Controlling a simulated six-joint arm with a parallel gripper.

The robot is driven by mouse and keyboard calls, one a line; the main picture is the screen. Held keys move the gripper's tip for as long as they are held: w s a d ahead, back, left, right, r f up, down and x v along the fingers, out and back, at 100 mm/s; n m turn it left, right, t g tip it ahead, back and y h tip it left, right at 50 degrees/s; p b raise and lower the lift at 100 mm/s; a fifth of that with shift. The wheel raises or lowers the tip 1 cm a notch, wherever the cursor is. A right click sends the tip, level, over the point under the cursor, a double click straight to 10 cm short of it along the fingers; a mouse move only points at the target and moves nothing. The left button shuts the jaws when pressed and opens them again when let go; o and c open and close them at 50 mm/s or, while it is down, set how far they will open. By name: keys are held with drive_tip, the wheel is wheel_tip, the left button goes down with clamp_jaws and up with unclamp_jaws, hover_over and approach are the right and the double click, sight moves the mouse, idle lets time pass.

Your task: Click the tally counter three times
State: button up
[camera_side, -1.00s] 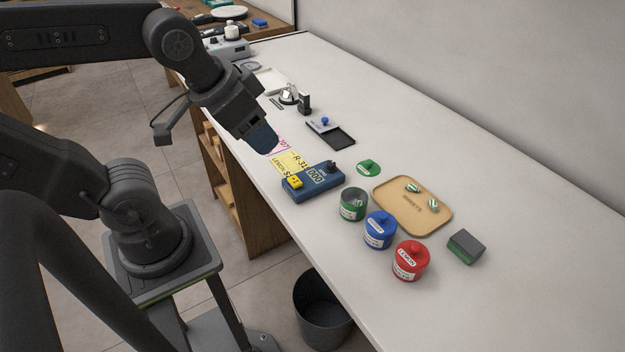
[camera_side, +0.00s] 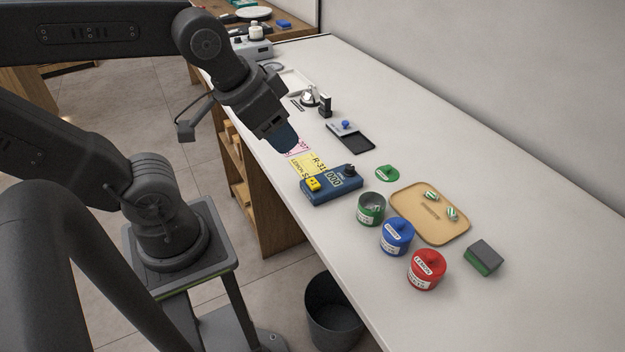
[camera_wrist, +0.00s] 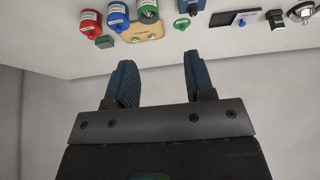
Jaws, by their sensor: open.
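The tally counter (camera_side: 332,188) is a blue box on the white counter, with a yellow button (camera_side: 313,184) at its left end, a display reading 000 and a dark knob at its right end. Part of its blue body shows at the top edge of the wrist view (camera_wrist: 194,5). My gripper (camera_side: 288,143) hangs above the counter, up and to the left of the tally counter in the side view, apart from it. In the wrist view my gripper (camera_wrist: 158,75) has its two blue fingers spread with nothing between them.
A yellow card (camera_side: 317,163) and a pink card lie behind the tally counter. A green jar (camera_side: 371,209), blue jar (camera_side: 396,236) and red jar (camera_side: 427,269) stand to its right, near a tan tray (camera_side: 412,222). A black ink pad (camera_side: 357,138) lies behind.

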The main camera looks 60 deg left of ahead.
clamp_jaws()
idle(1.4)
